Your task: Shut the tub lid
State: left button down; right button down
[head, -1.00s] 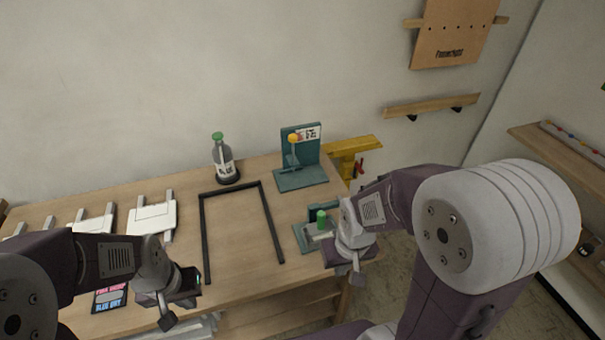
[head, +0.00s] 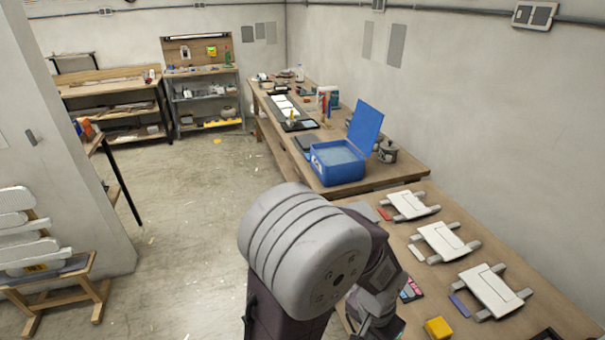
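The blue tub (head: 336,173) stands on the far workbench near its closest corner. Its blue lid (head: 365,127) stands up, tilted back on the tub's right side, so the tub is open. Pale blue contents or an inner surface (head: 337,152) show inside. One of my arms, seemingly the left, rises at bottom centre; its wrist is at the lower edge and its gripper (head: 388,328) is mostly cut off, well short of the tub. I cannot tell whether it is open. My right gripper is not in view.
The near bench (head: 455,265) at right holds several white panels in grey frames, a yellow block (head: 438,328) and small coloured pieces. A grey pot (head: 387,152) stands beside the tub's lid. Open floor (head: 200,225) lies left of the benches. A wooden rack (head: 55,280) stands at far left.

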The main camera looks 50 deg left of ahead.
aim_at(366, 122)
jog(key=j+u, duration=0.1)
jog(key=u, duration=1.35)
